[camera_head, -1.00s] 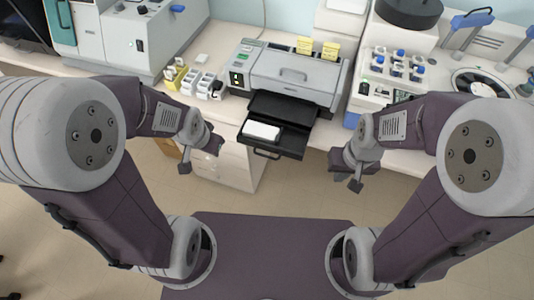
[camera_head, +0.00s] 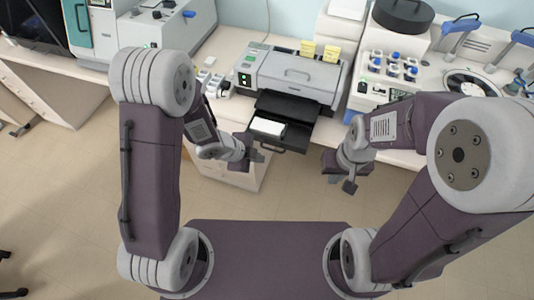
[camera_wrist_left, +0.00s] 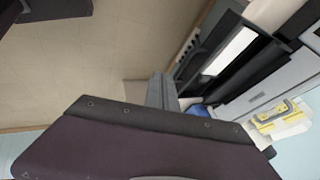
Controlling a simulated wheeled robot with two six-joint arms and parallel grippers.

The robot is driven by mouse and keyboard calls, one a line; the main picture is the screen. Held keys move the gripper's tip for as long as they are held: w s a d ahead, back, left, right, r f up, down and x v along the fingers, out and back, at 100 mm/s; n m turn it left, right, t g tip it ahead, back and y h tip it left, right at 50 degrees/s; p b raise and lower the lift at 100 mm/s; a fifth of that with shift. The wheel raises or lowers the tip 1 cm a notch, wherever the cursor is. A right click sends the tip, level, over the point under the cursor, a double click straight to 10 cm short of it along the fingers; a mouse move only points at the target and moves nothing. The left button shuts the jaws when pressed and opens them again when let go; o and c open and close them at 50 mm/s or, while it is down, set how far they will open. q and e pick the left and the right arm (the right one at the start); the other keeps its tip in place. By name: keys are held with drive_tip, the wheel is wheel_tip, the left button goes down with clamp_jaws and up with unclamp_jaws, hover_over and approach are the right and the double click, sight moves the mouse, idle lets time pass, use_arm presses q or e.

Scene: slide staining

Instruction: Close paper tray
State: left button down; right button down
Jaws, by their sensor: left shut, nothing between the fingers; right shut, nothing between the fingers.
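The grey printer (camera_head: 295,78) stands on the counter with its black paper tray (camera_head: 296,131) pulled out toward me. White paper (camera_head: 268,127) lies in the tray. My left gripper (camera_head: 258,155) is shut and empty, just left of the tray's front end, and hides a little of its front left corner. In the left wrist view the shut fingers (camera_wrist_left: 160,90) point toward the tray, whose dark frame and white paper (camera_wrist_left: 230,52) show at upper right. I cannot tell whether they touch. My right gripper (camera_head: 350,186) is shut and empty, right of the tray and off the counter's front.
White racks (camera_head: 208,84) stand left of the printer. A staining machine with blue-capped bottles (camera_head: 393,68) stands to its right. Drawers (camera_head: 225,170) sit under the counter, below the tray. The floor in front is open.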

use_arm(q)
drive_tip(key=w+d+f+p, duration=0.1)
drive_tip(key=w+d+f, duration=0.2)
drive_tip(key=w+f, duration=0.1)
drive_tip(key=shift+w+p, duration=0.35)
drive_tip(key=shift+w, duration=0.2)
drive_tip(key=shift+w, duration=0.1)
